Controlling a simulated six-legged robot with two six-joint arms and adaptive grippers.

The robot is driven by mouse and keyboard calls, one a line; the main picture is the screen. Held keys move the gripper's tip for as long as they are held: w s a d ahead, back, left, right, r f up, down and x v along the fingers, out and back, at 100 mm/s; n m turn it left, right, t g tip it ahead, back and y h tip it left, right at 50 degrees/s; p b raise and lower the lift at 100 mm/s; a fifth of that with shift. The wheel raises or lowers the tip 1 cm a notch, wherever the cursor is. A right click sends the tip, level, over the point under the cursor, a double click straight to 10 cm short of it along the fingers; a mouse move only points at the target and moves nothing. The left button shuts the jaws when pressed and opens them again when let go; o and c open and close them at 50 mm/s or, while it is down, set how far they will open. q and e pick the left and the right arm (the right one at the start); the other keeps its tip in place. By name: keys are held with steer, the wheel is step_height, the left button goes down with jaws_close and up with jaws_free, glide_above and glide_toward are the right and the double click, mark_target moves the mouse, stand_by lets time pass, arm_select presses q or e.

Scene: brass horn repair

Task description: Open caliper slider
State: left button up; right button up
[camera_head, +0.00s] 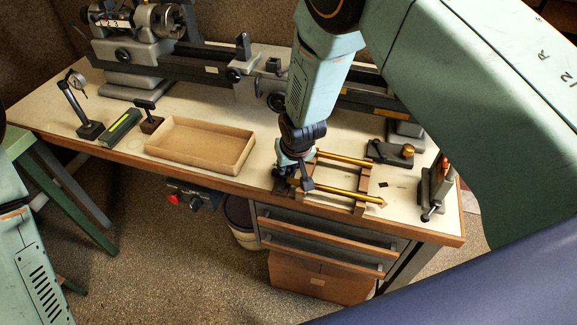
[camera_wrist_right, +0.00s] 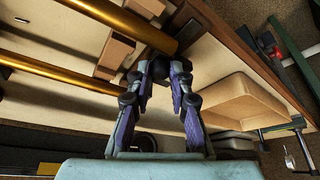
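My right gripper (camera_head: 293,180) points down at the left end of a wooden rack on the bench, which holds brass tubes (camera_head: 345,159). In the right wrist view, the two dark fingers of this gripper (camera_wrist_right: 168,66) bend toward each other, with a narrow gap between them. Their tips are by the end of a brass tube (camera_wrist_right: 120,22); I cannot tell whether they touch or grip it. I cannot make out a caliper or its slider for certain in either view. My left gripper is out of view.
A shallow cardboard tray (camera_head: 200,161) lies left of the gripper and shows in the wrist view (camera_wrist_right: 240,106). A dial gauge stand (camera_head: 90,129) and green box (camera_head: 120,127) are farther left. A lathe (camera_head: 180,45) stands behind.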

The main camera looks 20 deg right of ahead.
steer(key=o, duration=0.5)
steer(key=shift+c, duration=0.2)
steer(key=shift+r, duration=0.15)
steer(key=v, duration=1.1)
steer(key=shift+s+r, duration=0.2)
steer(key=shift+r, duration=0.1)
stand_by(0.3)
stand_by(0.4)
